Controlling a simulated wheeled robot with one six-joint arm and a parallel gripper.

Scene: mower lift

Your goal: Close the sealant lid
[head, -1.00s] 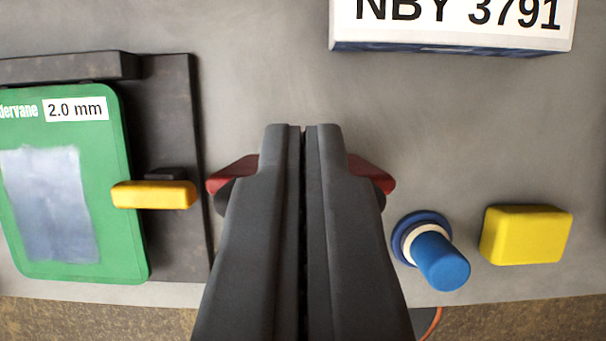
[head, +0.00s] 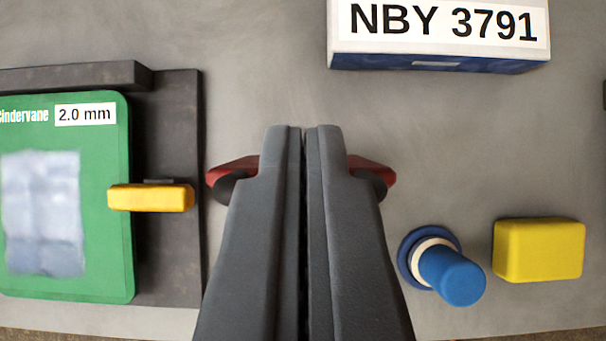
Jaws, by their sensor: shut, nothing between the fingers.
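My gripper (head: 304,132) is shut and empty, pointing away over the grey work surface. A blue cylinder (head: 453,275) leans out of a white collar and a round blue base (head: 412,265) to the right of my gripper. No sealant label shows, so I cannot tell whether this is the sealant or its lid. My gripper appears apart from it. The fingers hide the surface behind them.
A green packet (head: 110,200) marked 2.0 mm lies on a dark holder (head: 172,105) at left, with a yellow tab (head: 150,198) across its edge. A box (head: 440,58) labelled NBY 3791 stands at the back. A yellow block (head: 538,250) is at right.

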